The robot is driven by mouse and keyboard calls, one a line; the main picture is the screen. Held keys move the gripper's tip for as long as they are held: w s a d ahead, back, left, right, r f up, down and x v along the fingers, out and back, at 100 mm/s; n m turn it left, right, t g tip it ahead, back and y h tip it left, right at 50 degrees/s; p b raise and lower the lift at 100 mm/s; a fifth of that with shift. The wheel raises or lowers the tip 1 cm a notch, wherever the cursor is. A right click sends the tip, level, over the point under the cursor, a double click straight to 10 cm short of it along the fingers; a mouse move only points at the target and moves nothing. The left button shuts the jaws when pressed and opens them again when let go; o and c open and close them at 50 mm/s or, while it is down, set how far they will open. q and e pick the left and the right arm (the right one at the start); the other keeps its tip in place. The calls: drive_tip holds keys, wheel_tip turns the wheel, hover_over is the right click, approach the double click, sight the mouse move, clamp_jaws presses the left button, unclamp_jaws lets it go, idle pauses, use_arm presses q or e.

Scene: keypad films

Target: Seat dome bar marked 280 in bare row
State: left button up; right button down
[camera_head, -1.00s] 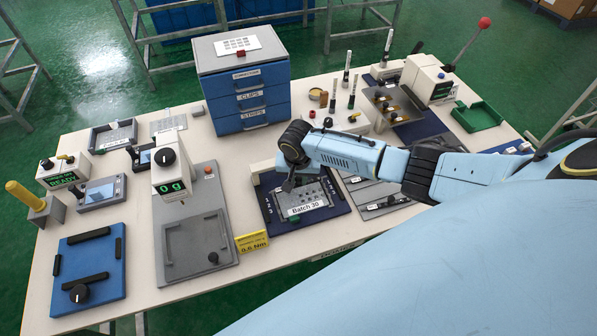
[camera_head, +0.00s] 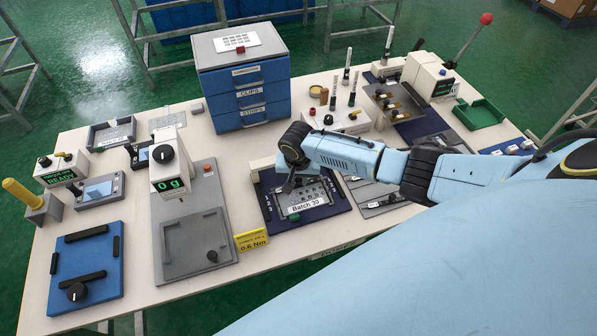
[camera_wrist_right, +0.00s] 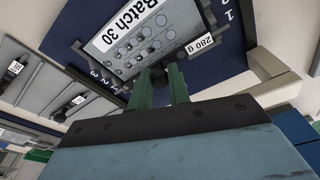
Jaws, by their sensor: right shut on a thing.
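The fixture on a dark blue base holds a grey plate marked Batch 30 (camera_head: 308,205) with rows of round holes and row numbers 1, 2, 3 at its sides. It also shows in the right wrist view (camera_wrist_right: 118,38). My right gripper (camera_wrist_right: 161,76) has green fingers and is shut at the plate's near edge. The bar tagged 280 g (camera_wrist_right: 198,43) is at the fingertips, its tag sticking out to the right. The fingers hide much of the bar, and I cannot tell whether it touches the plate. In the head view my right gripper (camera_head: 289,184) is over the plate's upper left. My left gripper is not in view.
A grey tray (camera_head: 372,203) with small tagged parts lies right of the fixture. A scale reading 0 g (camera_head: 170,187) and a yellow sign (camera_head: 251,240) stand to its left. A blue drawer cabinet (camera_head: 243,88) stands behind. A blue board (camera_head: 88,262) lies at front left.

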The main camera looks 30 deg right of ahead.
drive_tip(key=shift+f, duration=0.4)
drive_tip(key=c, duration=1.2)
unclamp_jaws()
drive_tip(key=shift+c, duration=0.2)
drive_tip(key=shift+r, duration=0.1)
wheel_tip(320, 180, up, 13)
drive_tip(key=s+a+p, duration=0.1)
drive_tip(key=shift+s+p, duration=0.3)
drive_tip(key=shift+a, duration=0.15)
